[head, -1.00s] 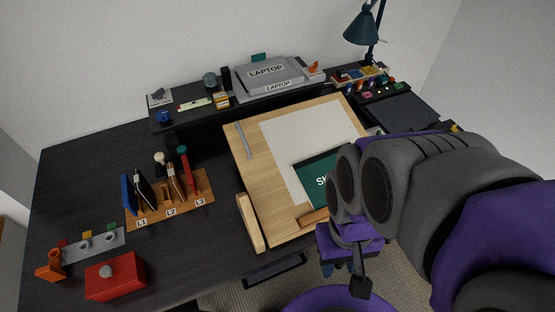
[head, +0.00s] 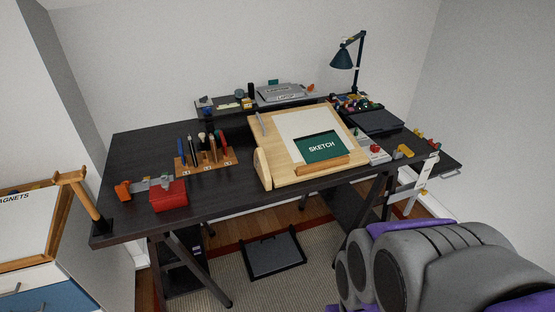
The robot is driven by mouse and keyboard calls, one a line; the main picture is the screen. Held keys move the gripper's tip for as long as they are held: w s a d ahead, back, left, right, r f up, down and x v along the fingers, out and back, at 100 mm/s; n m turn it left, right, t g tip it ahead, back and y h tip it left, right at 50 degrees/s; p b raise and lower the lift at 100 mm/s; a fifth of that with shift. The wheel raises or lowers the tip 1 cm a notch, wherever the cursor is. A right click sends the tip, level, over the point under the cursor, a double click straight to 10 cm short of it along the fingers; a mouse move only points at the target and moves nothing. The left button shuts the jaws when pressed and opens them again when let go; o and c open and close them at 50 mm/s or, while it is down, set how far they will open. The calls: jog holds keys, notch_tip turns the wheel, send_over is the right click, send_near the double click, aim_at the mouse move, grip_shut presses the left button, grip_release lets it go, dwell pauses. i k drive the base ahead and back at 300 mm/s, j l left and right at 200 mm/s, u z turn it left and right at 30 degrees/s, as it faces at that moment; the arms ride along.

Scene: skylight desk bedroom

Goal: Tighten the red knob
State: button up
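A small red piece (head: 375,148) sits on a pale block beside the right edge of the tilted wooden drawing board (head: 262,170). Another small red piece (head: 433,142) shows at the top of a white bracket (head: 414,186) at the desk's right end. Both are too small for me to tell whether either is the red knob, or how tight it is. My arm fills the lower right, apart from the desk in the picture. My gripper's fingers are not visible; they are below the frame or hidden by the arm.
The dark desk (head: 135,160) carries a red box (head: 169,196), a wooden tool rack (head: 206,160) and a blue lamp (head: 342,58). A hammer-like tool (head: 82,195) stands at its left corner. A footrest (head: 272,256) lies on the rug below. Floor before the desk looks open.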

aim_at(373, 148)
jog(key=k, duration=0.5)
jog(key=i+l, duration=0.25)
jog(key=i, duration=0.3)
jog(key=i+l+z, duration=0.1)
jog(key=i+l, duration=0.15)
jog(key=i, duration=0.25)
jog(key=i+l, duration=0.25)
jog(key=i, duration=0.3)
jog(key=i+l, duration=0.2)
jog(key=i, duration=0.35)
jog(key=z, duration=0.05)
